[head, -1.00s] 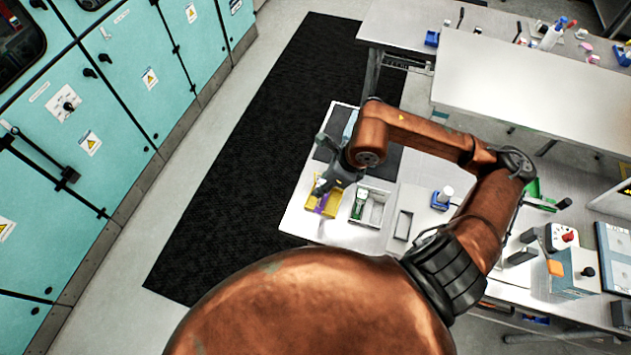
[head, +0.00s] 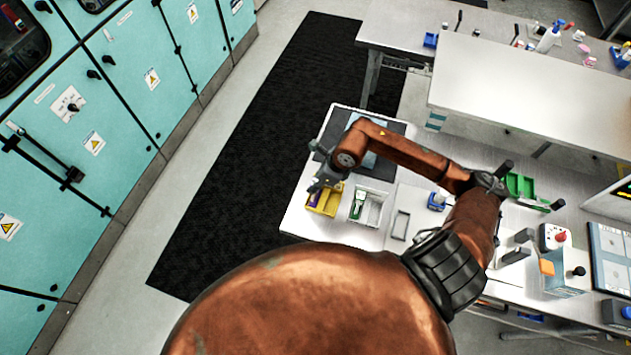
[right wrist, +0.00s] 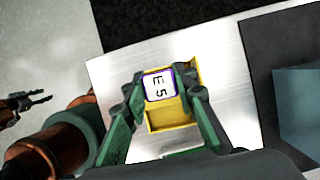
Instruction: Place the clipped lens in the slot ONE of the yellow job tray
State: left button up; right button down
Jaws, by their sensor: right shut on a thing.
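The yellow job tray (head: 329,207) sits at the left end of the white bench, and it also shows in the right wrist view (right wrist: 172,126). My right gripper (head: 318,187) is over the tray and points down. In the right wrist view its green fingers (right wrist: 160,90) are shut on a purple-edged piece with a white face marked "E 5" (right wrist: 159,86), apparently the clipped lens. The piece covers part of the tray, so the slot labels and its exact height cannot be told. My left gripper (right wrist: 28,101) shows small at the left of the right wrist view, away from the tray; its jaw state is unclear.
A grey-white bin (head: 369,207) with a green item stands right of the yellow tray. A dark mat with a blue-grey block (head: 369,148) lies behind. A small dark frame (head: 400,225) and a blue holder (head: 438,200) are further right. The bench's left edge is close to the tray.

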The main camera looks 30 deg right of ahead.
jog(key=shift+f, duration=0.15)
jog(key=c, duration=1.6)
grip_release()
jog(key=shift+r, duration=0.35)
jog(key=shift+b+v, duration=1.35)
jog(key=shift+v, duration=4.5)
